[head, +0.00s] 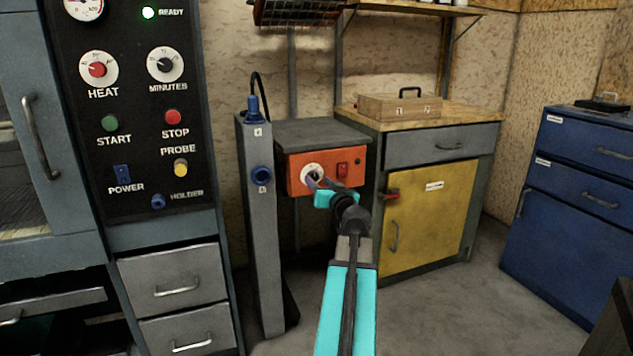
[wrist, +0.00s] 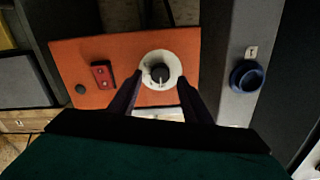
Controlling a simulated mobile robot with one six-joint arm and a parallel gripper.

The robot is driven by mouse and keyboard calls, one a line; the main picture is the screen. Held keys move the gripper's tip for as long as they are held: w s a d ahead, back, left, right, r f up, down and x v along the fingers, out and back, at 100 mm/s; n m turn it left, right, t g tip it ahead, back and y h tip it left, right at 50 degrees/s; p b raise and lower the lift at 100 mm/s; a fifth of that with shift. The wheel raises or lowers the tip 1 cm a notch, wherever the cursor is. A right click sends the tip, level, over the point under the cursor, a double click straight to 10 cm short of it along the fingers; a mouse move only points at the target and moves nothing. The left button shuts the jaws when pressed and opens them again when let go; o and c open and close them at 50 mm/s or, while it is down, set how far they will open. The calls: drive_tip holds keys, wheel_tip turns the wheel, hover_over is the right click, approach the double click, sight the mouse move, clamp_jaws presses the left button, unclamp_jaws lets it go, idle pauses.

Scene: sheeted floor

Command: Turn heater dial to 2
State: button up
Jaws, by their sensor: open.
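A round white dial (head: 312,172) with a dark knob sits on the front of an orange heater box (head: 330,160).
A red switch (head: 342,170) sits beside the dial. A grey post (head: 262,230) with blue sockets stands close left of the box. A yellow-door cabinet (head: 430,220) is at right. The black panel (head: 135,150) at left has other dials and buttons.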

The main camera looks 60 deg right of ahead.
sight(313, 176)
drive_tip(key=shift+x, duration=1.45)
drive_tip(key=shift+c, duration=0.3)
drive_tip(key=c, duration=1)
